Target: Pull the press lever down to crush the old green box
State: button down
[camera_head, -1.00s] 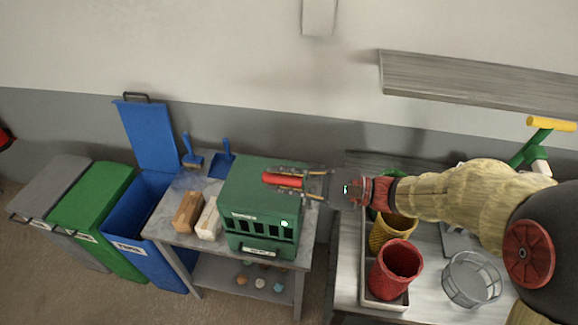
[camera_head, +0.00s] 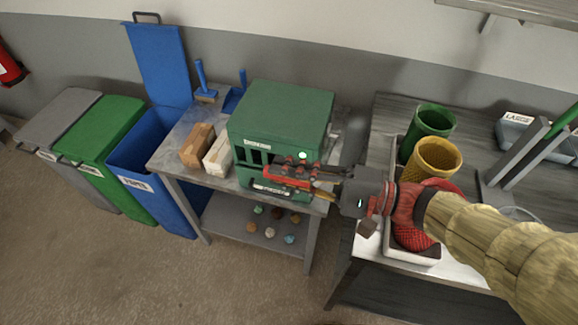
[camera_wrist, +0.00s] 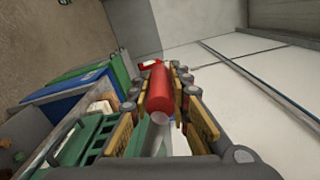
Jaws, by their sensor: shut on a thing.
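The green press (camera_head: 283,112) stands on a grey table, with a slotted front. Its red lever handle (camera_head: 283,176) is low across the front right of the press. My gripper (camera_head: 292,173) is shut on this handle. In the wrist view the red handle (camera_wrist: 159,90) and its grey rod (camera_wrist: 158,125) lie between my two fingers. I cannot make out a separate green box; the inside of the press is mostly hidden.
Brown (camera_head: 197,146) and white (camera_head: 217,155) blocks stand left of the press. An open blue bin (camera_head: 150,165) is beyond. Several small balls lie on the table's lower shelf (camera_head: 255,245). A second table (camera_head: 385,115) with coloured baskets is at the right.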

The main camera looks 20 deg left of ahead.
jog(key=shift+s+f+b, duration=0.25)
jog(key=shift+f+b, duration=0.15)
jog(key=shift+f, duration=0.2)
jog(key=shift+n, duration=0.3)
jog(key=c, duration=1.7)
grip_release()
jog(key=shift+o, duration=0.2)
jog(key=d, duration=0.7)
jog(key=shift+w+d, duration=0.25)
